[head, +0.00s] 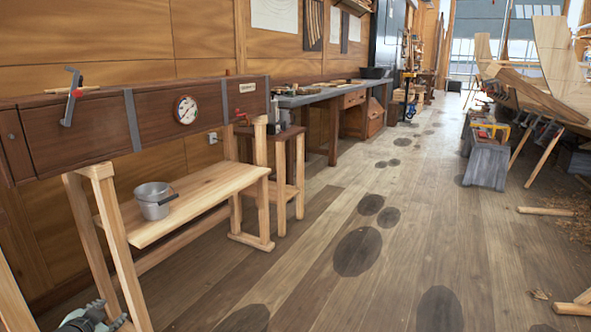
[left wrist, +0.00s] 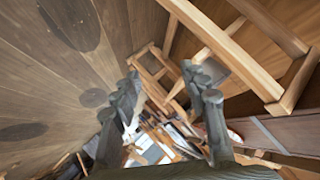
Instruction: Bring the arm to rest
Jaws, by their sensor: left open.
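My left gripper (head: 95,318) shows at the bottom left edge of the head view, low and in front of the wooden bench frame, cut off by the picture's edge. In the left wrist view my left gripper (left wrist: 163,82) has its two grey fingers spread apart with nothing between them. Beyond the fingers, that tilted view shows floorboards, wooden trestle legs and a blurred clutter of pieces. My right gripper is in neither view.
A long wooden steam box (head: 75,135) with a gauge (head: 186,110) rests on trestles at the left. A metal bucket (head: 154,203) stands on the low bench (head: 205,197) beneath it. A workbench (head: 320,97) runs along the wall. The plank floor (head: 300,290) is open in the middle; a hull (head: 555,65) stands at right.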

